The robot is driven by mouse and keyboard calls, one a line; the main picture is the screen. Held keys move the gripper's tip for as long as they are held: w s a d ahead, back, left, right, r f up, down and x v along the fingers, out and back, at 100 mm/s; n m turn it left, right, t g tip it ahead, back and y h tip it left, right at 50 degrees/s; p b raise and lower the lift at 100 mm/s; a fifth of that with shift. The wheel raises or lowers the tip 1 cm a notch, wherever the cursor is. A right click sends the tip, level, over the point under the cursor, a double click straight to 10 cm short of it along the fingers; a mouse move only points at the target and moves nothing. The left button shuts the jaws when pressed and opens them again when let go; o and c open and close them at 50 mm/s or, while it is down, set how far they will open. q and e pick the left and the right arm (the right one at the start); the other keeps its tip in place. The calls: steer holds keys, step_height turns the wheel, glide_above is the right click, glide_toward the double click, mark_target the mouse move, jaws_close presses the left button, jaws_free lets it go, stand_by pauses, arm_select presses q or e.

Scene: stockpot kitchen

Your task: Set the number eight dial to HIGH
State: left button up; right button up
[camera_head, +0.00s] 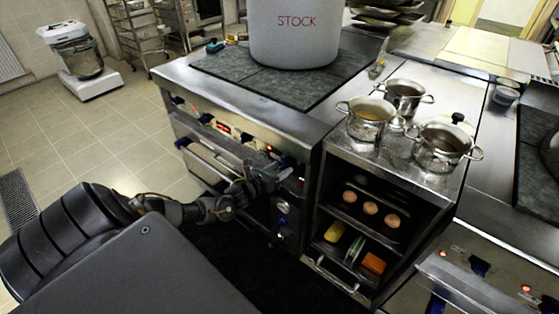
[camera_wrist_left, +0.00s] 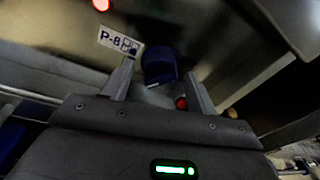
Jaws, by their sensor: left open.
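The number eight dial (camera_wrist_left: 160,66) is a dark blue knob on the steel front panel, beside a white label (camera_wrist_left: 120,42) reading P-8. My left gripper (camera_wrist_left: 158,88) is open in the left wrist view, its two fingers on either side of the dial. I cannot tell whether they touch it. In the head view my left gripper (camera_head: 268,177) is at the right end of the stove's front panel (camera_head: 225,130). The dial's setting marks cannot be read. My right gripper is not in view.
A large pot marked STOCK (camera_head: 295,35) stands on the dark cooktop (camera_head: 235,66). Several small pots, including one at the right (camera_head: 443,147), stand on the counter above an open shelf unit (camera_head: 335,185). An oven handle (camera_head: 210,168) runs along the stove front.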

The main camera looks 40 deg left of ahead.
arm_select(q)
steer(key=s, duration=1)
steer(key=shift+s+a+r, duration=0.35)
steer(key=shift+a+r, duration=0.05)
steer(key=shift+r, duration=0.05)
